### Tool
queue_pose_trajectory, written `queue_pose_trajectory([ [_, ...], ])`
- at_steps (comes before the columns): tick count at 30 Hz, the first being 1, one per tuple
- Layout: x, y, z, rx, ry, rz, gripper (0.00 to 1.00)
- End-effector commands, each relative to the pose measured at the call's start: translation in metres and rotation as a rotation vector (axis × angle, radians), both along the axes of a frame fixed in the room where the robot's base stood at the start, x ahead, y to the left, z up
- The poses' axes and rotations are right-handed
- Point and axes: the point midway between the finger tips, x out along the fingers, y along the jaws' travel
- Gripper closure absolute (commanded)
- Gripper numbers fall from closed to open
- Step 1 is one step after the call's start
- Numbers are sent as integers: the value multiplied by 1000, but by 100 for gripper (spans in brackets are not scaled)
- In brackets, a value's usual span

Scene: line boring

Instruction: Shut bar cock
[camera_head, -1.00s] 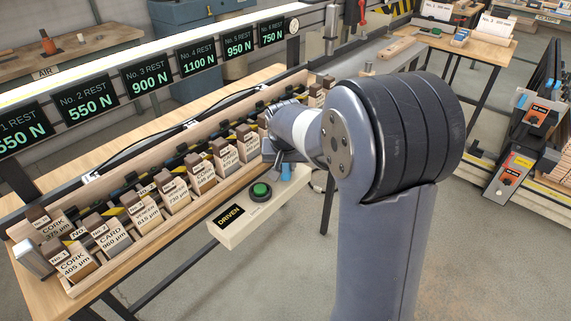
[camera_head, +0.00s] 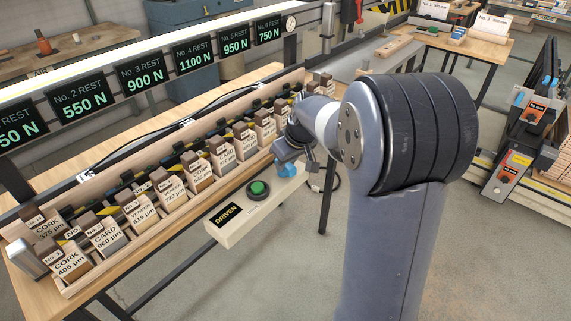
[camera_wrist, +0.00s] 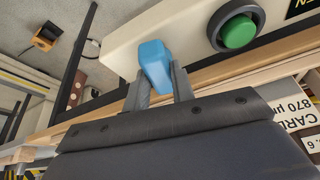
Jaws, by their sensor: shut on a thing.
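A blue handle (camera_head: 288,169), which looks like the bar cock, sits at the right end of the pale panel (camera_head: 238,228) marked DRIVEN. It also shows in the wrist view (camera_wrist: 153,62), standing up between the fingers at the panel's edge. My gripper (camera_head: 287,157) reaches down to it from above; in the wrist view my gripper (camera_wrist: 160,80) has one finger on each side of the handle's lower part and is shut on it. The handle's base and the fingertips are partly hidden.
A green button (camera_head: 258,188) is on the panel just left of the handle. Behind it, a long wooden tray (camera_head: 92,281) holds several labelled blocks. Force displays (camera_head: 145,77) stand at the back. Open floor lies at the front right.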

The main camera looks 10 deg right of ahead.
Motion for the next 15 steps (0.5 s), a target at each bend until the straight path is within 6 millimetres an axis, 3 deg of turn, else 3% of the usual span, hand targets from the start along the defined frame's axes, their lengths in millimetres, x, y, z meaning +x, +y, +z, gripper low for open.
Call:
queue_pose_trajectory([
  [15,2,-3,0,0,-1,213,99],
])
